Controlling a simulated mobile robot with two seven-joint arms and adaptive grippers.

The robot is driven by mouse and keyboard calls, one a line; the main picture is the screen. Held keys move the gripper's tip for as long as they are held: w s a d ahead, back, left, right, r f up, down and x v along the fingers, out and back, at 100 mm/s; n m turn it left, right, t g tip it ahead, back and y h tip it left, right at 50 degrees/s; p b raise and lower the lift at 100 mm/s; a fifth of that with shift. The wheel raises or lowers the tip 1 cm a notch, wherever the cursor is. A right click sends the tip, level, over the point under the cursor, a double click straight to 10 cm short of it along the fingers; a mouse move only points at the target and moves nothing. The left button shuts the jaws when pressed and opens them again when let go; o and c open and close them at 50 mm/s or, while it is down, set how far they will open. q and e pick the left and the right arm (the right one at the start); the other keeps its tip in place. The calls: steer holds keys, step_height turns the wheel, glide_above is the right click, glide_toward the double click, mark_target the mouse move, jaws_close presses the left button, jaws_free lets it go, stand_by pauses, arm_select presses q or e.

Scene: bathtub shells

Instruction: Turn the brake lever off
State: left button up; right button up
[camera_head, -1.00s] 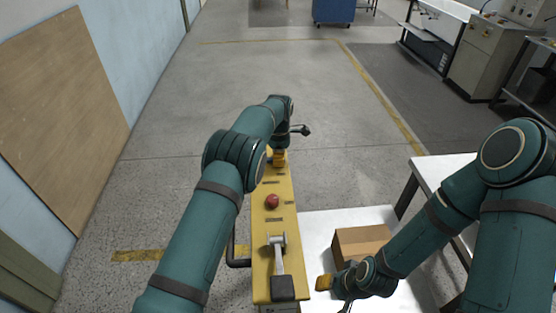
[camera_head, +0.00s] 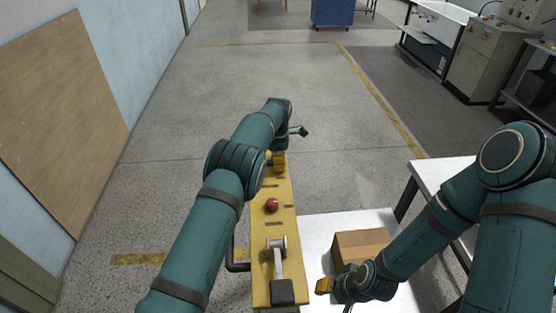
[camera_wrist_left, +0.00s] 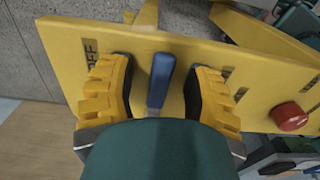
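A yellow control panel (camera_head: 286,222) stands in front of me. A blue-handled lever (camera_wrist_left: 160,82) rises from its far end, near lettering that appears to read "OFF" at the left in the wrist view. My left gripper (camera_wrist_left: 158,92) is open around this lever, one yellow-black finger on each side, with gaps showing. In the head view the left gripper (camera_head: 275,160) is mostly hidden by its arm. A second lever with a black handle (camera_head: 282,291) lies at the panel's near end. My right gripper (camera_head: 326,287) is right of that handle, partly hidden; its opening cannot be told.
A red button (camera_head: 271,205) sits mid-panel and also shows in the wrist view (camera_wrist_left: 289,116). A cardboard box (camera_head: 358,241) stands on a white table (camera_head: 320,222) to the right. A brown board (camera_head: 62,115) is on the left wall. The floor beyond the panel is clear.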

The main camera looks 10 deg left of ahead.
arm_select(q)
steer(key=shift+r, duration=0.1)
step_height(320, 180, up, 12)
stand_by(0.6)
